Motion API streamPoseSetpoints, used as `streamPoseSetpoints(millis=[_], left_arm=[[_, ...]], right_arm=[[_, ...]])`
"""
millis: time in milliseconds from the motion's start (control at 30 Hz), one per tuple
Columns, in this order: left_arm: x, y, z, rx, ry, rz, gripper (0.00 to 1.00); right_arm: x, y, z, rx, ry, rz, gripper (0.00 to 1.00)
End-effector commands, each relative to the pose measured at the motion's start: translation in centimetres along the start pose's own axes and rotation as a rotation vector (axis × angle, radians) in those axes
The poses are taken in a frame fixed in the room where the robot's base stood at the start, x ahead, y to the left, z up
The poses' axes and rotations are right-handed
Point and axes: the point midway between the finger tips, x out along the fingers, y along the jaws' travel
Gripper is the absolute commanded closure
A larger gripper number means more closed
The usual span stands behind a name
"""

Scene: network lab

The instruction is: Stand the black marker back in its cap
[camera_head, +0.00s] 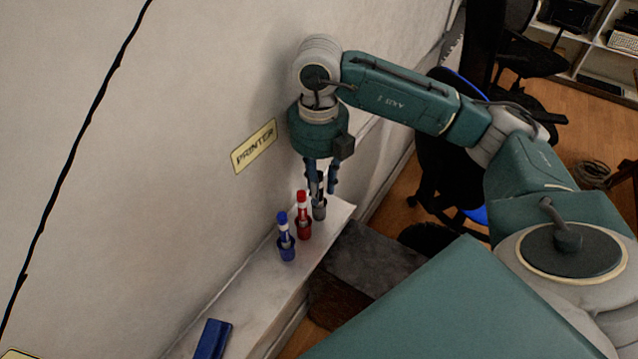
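The black marker (320,203) is upright on the white ledge, at the far end of a short row. Its lower end is at a dark cap or holder (319,214); I cannot tell how deep it sits. My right gripper (323,197) points down over it, with one finger on each side of its upper part. The fingers partly hide the marker, and I cannot tell whether they touch it. My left gripper is not in view.
A red marker (303,222) and a blue marker (285,240) stand close by in their caps. A blue block (213,339) lies nearer on the ledge (252,300). The wall with a PRINTER label (254,146) rises just left. A dark box (362,262) is right of the ledge.

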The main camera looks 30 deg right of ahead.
Motion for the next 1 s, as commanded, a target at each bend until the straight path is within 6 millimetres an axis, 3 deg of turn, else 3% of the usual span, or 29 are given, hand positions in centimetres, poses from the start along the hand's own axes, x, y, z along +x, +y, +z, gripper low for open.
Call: streamPoseSetpoints(millis=[300,433,700,1000], left_arm=[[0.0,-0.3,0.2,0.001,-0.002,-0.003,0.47],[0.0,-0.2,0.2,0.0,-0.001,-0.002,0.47],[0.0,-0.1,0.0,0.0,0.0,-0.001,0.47],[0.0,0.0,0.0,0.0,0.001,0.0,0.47]], right_arm=[[-0.1,0.0,0.0,0.0,0.0,0.0,0.65],[-1.0,0.1,0.1,0.0,-0.002,0.002,0.65],[-6.7,0.1,0.1,-0.001,-0.006,0.004,0.65],[-10.9,0.0,0.1,0.0,-0.004,0.001,0.65]])
